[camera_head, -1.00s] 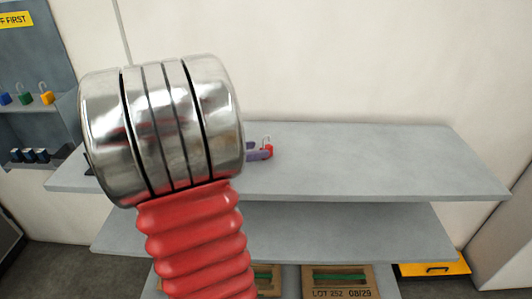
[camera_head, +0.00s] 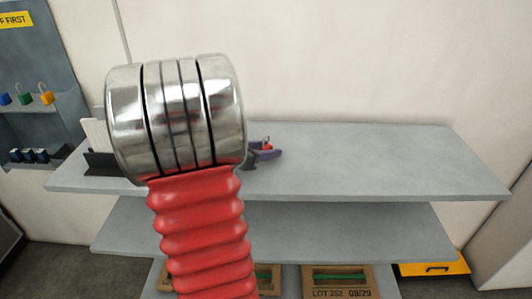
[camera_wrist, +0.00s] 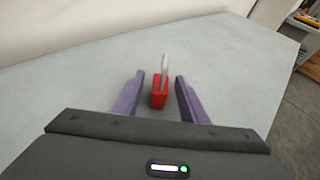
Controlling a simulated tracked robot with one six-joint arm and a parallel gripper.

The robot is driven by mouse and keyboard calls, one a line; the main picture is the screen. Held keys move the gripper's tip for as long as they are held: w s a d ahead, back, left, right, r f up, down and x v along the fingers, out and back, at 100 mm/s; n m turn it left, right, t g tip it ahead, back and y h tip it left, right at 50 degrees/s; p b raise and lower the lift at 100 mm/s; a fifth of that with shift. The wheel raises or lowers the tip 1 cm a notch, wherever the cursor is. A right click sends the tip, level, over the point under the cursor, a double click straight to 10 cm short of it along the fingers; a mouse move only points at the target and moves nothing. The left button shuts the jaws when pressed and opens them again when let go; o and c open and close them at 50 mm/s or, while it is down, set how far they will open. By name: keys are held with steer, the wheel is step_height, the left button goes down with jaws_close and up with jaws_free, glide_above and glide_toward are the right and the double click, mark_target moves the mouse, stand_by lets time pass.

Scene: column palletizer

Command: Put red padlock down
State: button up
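The red padlock (camera_wrist: 159,98) stands upright, shackle up, between the purple fingers of my gripper (camera_wrist: 159,96) in the wrist view. There is a gap on both sides of it, so my gripper is open around it without gripping it. It appears to rest on the grey top shelf (camera_wrist: 80,85). In the head view the padlock (camera_head: 267,146) shows small, partly hidden behind a finger of my gripper (camera_head: 266,152), above the top shelf (camera_head: 380,165). My arm hides much of the shelf's left part there.
A black holder (camera_head: 102,165) with white sheets stands at the shelf's left end. The shelf's right part is clear. A rack with green (camera_head: 25,99), blue and yellow padlocks hangs at the left. Boxes (camera_head: 338,282) sit below.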

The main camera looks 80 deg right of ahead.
mark_target(267, 136)
steer(key=shift+c, duration=0.3)
jaws_close()
steer(key=shift+r, duration=0.1)
stand_by(0.4)
step_height(267, 136, up, 10)
steer(key=shift+f, duration=0.1)
stand_by(0.4)
steer(key=shift+s, duration=0.1)
stand_by(0.9)
